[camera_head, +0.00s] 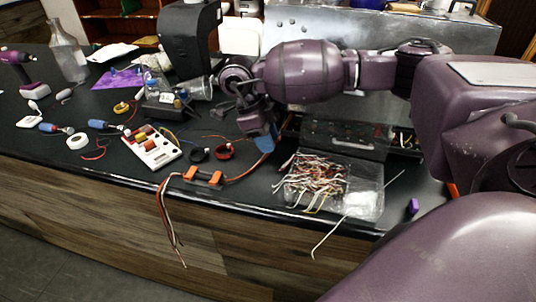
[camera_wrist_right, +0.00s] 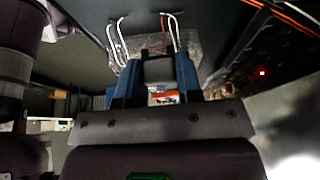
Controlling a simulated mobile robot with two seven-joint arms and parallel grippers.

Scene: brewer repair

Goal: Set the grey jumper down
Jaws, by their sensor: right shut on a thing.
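My right gripper (camera_head: 262,143) is above the black bench, left of the clear tray of jumper wires (camera_head: 362,203). Its blue fingers also show in the right wrist view (camera_wrist_right: 158,75), close together around a small grey piece (camera_wrist_right: 158,70), which I take as the grey jumper. In the head view the held jumper is hidden or too small to make out. Several white, red and brown jumper wires (camera_head: 315,175) lie heaped in the tray. One pale wire (camera_head: 328,236) hangs over the bench's front edge. My left gripper is not in view.
An orange-ended part with loose wires (camera_head: 203,176) lies near the front edge. A white board with coloured blocks (camera_head: 152,147) and black and red rings (camera_head: 224,151) are to the left. A purple block (camera_head: 413,206) is at right.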

